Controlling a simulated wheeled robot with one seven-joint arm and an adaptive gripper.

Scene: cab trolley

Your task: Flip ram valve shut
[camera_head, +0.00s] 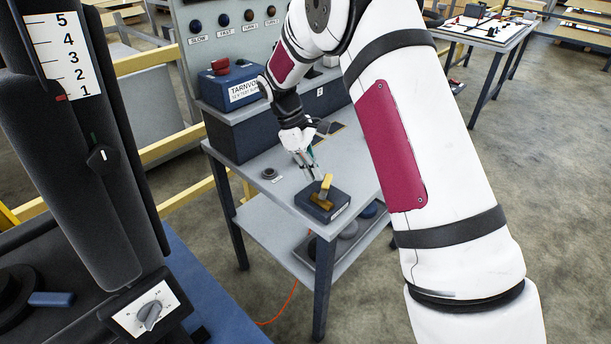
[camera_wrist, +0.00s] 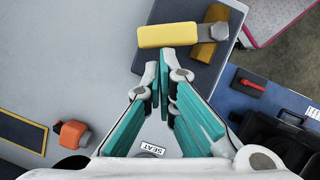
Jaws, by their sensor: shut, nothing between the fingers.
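The valve has a yellow lever (camera_head: 326,186) and a brass body (camera_head: 320,203) on a dark blue block (camera_head: 336,212) on the grey trolley top. In the wrist view the yellow lever (camera_wrist: 170,35) points left from a silver pivot end (camera_wrist: 215,32), above the brass body (camera_wrist: 206,52). My gripper (camera_head: 314,174) is low over the trolley, just behind the lever. In the wrist view my gripper (camera_wrist: 165,75) is shut and empty, its tips close below the lever. I cannot tell whether they touch it. The block's label is too small to read.
A blue box (camera_head: 228,88) with a red button stands behind, below a panel of knobs (camera_head: 222,20). A small round knob (camera_head: 268,173) is left of the block. An orange part (camera_wrist: 72,134) and a "SEAT" label (camera_wrist: 152,149) show in the wrist view.

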